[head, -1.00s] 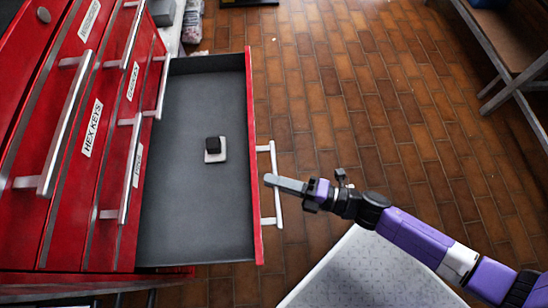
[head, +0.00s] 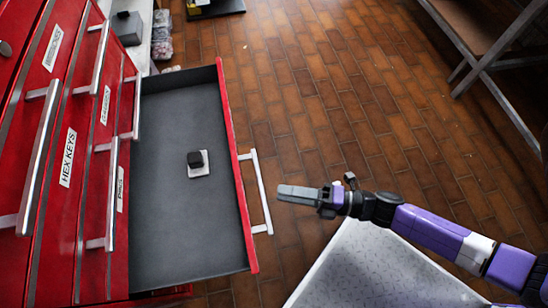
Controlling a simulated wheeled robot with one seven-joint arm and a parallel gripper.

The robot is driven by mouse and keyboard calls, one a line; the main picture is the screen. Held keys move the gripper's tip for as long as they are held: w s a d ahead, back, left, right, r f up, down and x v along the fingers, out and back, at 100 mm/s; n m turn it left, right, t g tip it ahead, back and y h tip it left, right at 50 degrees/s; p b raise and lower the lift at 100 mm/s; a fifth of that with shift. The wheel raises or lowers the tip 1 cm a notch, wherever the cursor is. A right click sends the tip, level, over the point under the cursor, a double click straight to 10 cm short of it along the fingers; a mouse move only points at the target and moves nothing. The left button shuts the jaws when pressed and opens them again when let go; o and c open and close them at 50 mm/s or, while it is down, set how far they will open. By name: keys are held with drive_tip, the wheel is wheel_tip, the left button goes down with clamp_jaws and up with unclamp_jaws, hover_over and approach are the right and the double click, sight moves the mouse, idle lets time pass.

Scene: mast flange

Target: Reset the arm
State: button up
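My gripper (head: 298,193) is at the end of my purple and black arm (head: 422,229), to the right of the open drawer. It appears just right of the drawer's silver handle (head: 258,192) in the picture. Its fingers look like one grey bar from this side, so I cannot tell whether they are open or shut. No object shows in it. The red drawer (head: 150,240) is pulled out of the red cabinet. Inside it lies a small black block on a white plate (head: 198,163), away from my gripper.
The red cabinet (head: 52,110) stands at the left, with several silver handles and a "HEX KEYS" label. A workbench with a metal frame (head: 482,60) is at the upper right. A light grey patterned surface (head: 375,275) is below my arm. Brown tiled floor (head: 330,90) between is clear.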

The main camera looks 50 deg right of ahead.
drive_tip(key=shift+s+d, duration=0.2)
drive_tip(key=shift+s, duration=0.15)
idle(0.4)
